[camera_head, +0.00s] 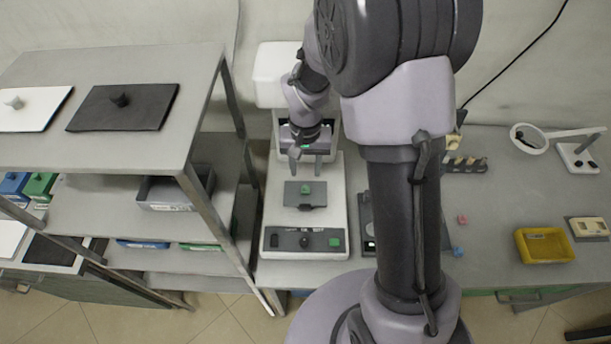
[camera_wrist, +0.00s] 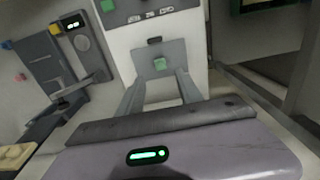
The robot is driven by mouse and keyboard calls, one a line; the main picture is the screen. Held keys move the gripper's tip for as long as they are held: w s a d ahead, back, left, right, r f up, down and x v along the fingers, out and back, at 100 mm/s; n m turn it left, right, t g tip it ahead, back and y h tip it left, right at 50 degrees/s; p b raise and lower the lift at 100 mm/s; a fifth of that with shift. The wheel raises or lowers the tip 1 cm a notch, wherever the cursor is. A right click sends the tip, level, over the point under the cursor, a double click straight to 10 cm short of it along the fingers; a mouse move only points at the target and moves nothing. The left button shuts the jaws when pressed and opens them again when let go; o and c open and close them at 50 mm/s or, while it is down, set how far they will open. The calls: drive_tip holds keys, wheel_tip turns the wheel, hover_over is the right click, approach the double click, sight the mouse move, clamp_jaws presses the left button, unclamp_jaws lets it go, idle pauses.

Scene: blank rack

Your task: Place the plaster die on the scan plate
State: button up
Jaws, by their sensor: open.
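A small green die (camera_head: 305,190) sits on the dark grey scan plate (camera_head: 291,198) of the white bench machine. In the wrist view the green die (camera_wrist: 160,64) stands on the grey plate (camera_wrist: 174,49), just beyond my fingertips. My gripper (camera_head: 306,170) is above and behind the plate in the head view, with its two fingers apart. In the wrist view my gripper (camera_wrist: 158,85) is open with nothing between the fingers. The die appears apart from both fingers.
The white machine (camera_head: 336,215) has a front panel with buttons. A metal shelf rack (camera_head: 190,145) stands close on its left. On the right bench are a yellow tray (camera_head: 544,261), a pink block (camera_head: 463,219), a blue block (camera_head: 458,251) and a ring lamp (camera_head: 528,151).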

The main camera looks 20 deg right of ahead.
drive_tip(key=s+a+r+t, duration=0.15)
drive_tip(key=s+r, duration=0.25)
drive_tip(key=r, duration=1)
drive_tip(key=s+a+r+t+y, duration=0.1)
drive_tip(key=s+r+t, duration=0.1)
drive_tip(key=s+r, duration=0.2)
drive_tip(key=s+a+r+t+y, duration=0.1)
drive_tip(key=s+r, duration=0.4)
drive_tip(key=s, duration=0.6)
drive_tip(key=shift+a+r+m+t, duration=0.2)
drive_tip(key=shift+m+t, duration=0.2)
drive_tip(key=shift+t, duration=0.25)
